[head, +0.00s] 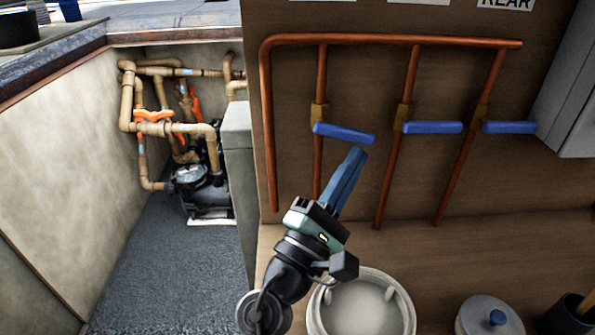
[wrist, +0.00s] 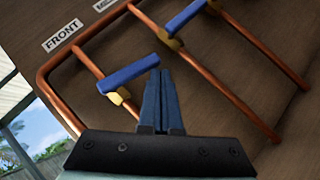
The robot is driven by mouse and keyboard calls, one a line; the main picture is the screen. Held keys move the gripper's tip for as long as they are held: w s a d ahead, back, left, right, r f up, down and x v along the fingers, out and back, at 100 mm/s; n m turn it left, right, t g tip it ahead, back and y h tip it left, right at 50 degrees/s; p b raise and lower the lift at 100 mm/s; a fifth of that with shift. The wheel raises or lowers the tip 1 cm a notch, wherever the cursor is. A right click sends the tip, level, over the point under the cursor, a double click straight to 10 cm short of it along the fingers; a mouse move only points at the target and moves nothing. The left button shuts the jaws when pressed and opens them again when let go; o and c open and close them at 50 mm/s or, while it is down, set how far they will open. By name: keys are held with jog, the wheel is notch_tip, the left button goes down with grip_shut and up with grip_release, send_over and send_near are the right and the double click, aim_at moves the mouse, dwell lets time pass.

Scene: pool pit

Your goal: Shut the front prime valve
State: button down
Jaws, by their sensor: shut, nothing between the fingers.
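The front prime valve is the leftmost of three on the copper pipes. Its blue lever (head: 343,133) lies crosswise to its upright pipe, tilted slightly down to the right, on a brass body (head: 319,113). In the wrist view the same lever (wrist: 128,73) sits below the FRONT label (wrist: 62,36). My gripper (head: 359,153) is shut and empty, its blue fingers together. In the wrist view the fingertips (wrist: 160,72) are close to the lever's free end. I cannot tell whether they touch it.
The middle valve lever (head: 433,127) and rear valve lever (head: 509,127) also lie crosswise, to the right. A grey box (head: 571,85) is at the far right. Below stand a white bucket (head: 318,314) and a lidded pot (head: 482,320). A pump (head: 200,192) sits in the pit.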

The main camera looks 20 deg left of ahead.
jog(key=b+v, duration=0.2)
jog(key=v, duration=1.1)
jog(key=shift+d, duration=0.1)
